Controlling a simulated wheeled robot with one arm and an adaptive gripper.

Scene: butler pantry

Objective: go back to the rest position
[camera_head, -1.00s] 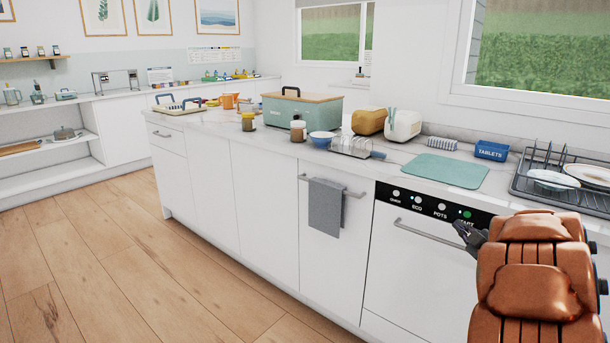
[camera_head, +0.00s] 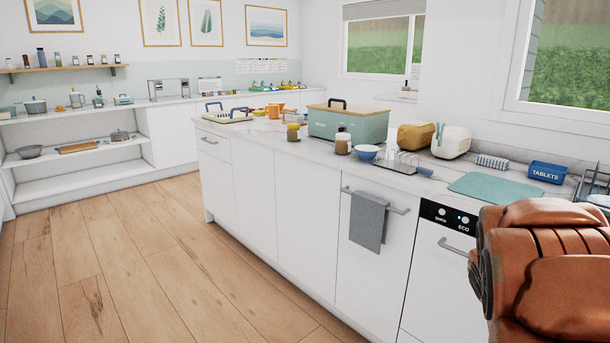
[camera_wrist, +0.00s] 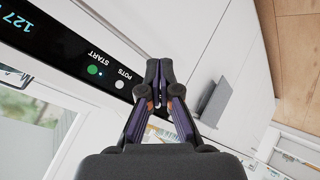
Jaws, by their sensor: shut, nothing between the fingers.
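My gripper (camera_wrist: 159,72) shows in the wrist view with its dark fingers together and nothing between them. It is in front of the white dishwasher, whose black control panel (camera_wrist: 75,60) with the START and POTS buttons is to the left of the fingers. In the head view my orange-brown arm fills the lower right and hides my gripper and part of the dishwasher (camera_head: 430,285). The QUICK and ECO buttons on the panel (camera_head: 450,217) are visible there.
A grey towel (camera_head: 369,219) hangs from a cabinet handle left of the dishwasher. The wooden floor (camera_head: 130,250) at left is clear.

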